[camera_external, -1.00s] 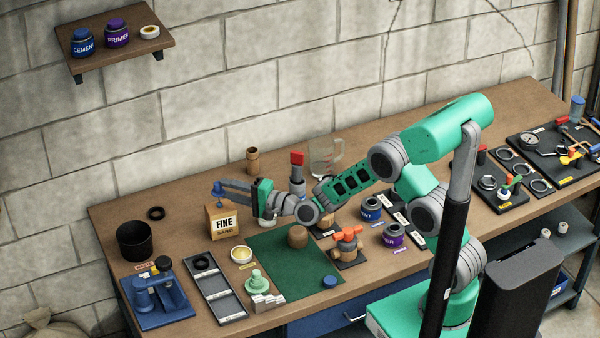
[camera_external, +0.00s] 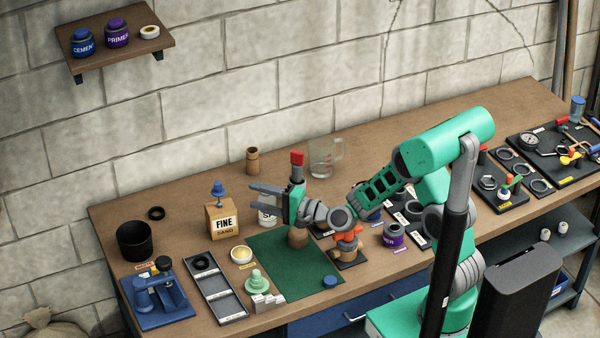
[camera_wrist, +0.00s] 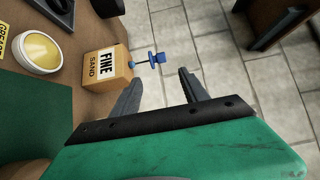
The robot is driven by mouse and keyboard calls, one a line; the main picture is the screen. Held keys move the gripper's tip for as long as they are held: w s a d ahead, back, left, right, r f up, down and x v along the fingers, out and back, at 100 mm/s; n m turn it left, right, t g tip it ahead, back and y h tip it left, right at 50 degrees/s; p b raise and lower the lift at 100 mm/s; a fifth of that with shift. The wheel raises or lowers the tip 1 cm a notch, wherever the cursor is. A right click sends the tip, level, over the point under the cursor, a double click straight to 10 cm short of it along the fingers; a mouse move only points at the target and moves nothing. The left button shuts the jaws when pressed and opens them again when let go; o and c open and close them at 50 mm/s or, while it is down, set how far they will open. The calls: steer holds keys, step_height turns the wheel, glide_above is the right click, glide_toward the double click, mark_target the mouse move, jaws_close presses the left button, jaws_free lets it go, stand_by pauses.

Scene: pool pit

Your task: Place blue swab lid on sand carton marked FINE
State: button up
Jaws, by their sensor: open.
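The blue swab lid (camera_external: 217,188) stands on top of the sand carton marked FINE (camera_external: 222,220), with its dabber stem showing between the cap and the carton top. In the wrist view the lid (camera_wrist: 157,58) juts from the top of the carton (camera_wrist: 104,68), its foot touching it. My gripper (camera_external: 251,197) is open and empty, to the right of the lid and clear of it. In the wrist view the two fingers of my gripper (camera_wrist: 160,87) are spread apart with nothing between them.
A yellow-filled tin (camera_external: 241,254) sits in front of the carton. A green mat (camera_external: 265,262) holds a wooden piece and a blue cap (camera_external: 330,281). A glass jug (camera_external: 322,160) stands behind my arm.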

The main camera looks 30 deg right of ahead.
steer(key=s+d+n+g+h, duration=0.2)
steer(key=s+d+n+h, duration=0.1)
steer(key=d, duration=0.3)
steer(key=s+d+f+n+g+h, duration=0.1)
steer(key=s+d+n+g+h, duration=0.1)
steer(key=s+d, duration=0.4)
steer(key=s+d+f+n+g+h, duration=0.1)
steer(key=s+d+n+g+h, duration=0.2)
steer(key=s+d+n, duration=0.2)
steer(key=shift+d+h, duration=0.3)
steer(key=shift+d, duration=1.15)
steer(key=s+d+g+h, duration=0.3)
steer(key=s+d, duration=0.6)
steer(key=s, duration=0.1)
steer(key=shift+s+r, duration=0.15)
steer(key=shift+s, duration=0.1)
steer(key=shift+d, duration=0.1)
